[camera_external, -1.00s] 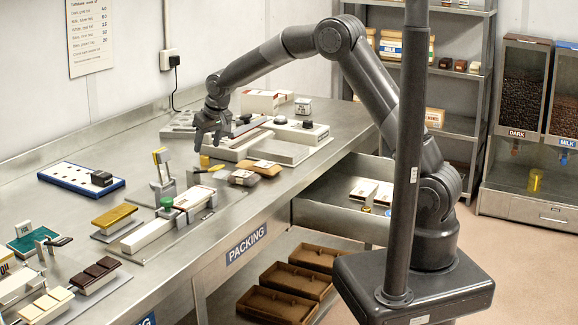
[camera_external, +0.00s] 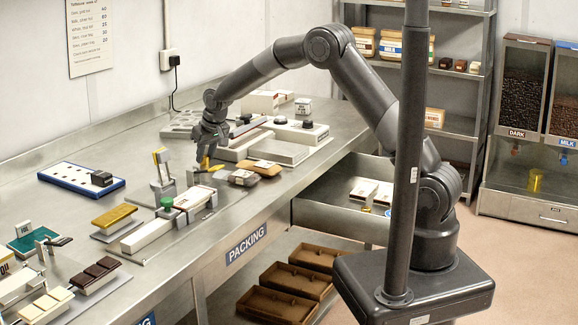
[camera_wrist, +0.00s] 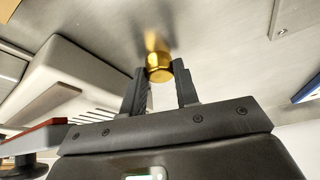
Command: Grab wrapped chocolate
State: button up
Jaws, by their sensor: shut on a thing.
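The wrapped chocolate (camera_wrist: 158,70) is a small gold piece, seen in the wrist view between my two fingertips. Its gold reflection shows on the steel beyond it. My gripper (camera_wrist: 160,76) is shut on it. In the external view my gripper (camera_external: 205,155) points down at the packing bench (camera_external: 255,200), behind the wrapped packs. Only a bit of the gold chocolate (camera_external: 206,163) shows there, partly hidden by the fingers. I cannot tell whether it still touches the bench.
Brown and dark wrapped packs (camera_external: 243,177) lie just to the right of my gripper. A grey stand with a yellow top (camera_external: 162,170) is to the left. A grey scale-like machine (camera_external: 275,147) stands behind to the right. A blue-edged tray (camera_external: 80,178) lies further left.

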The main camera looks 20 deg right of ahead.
jog(key=c, duration=0.3)
jog(key=shift+r, duration=0.1)
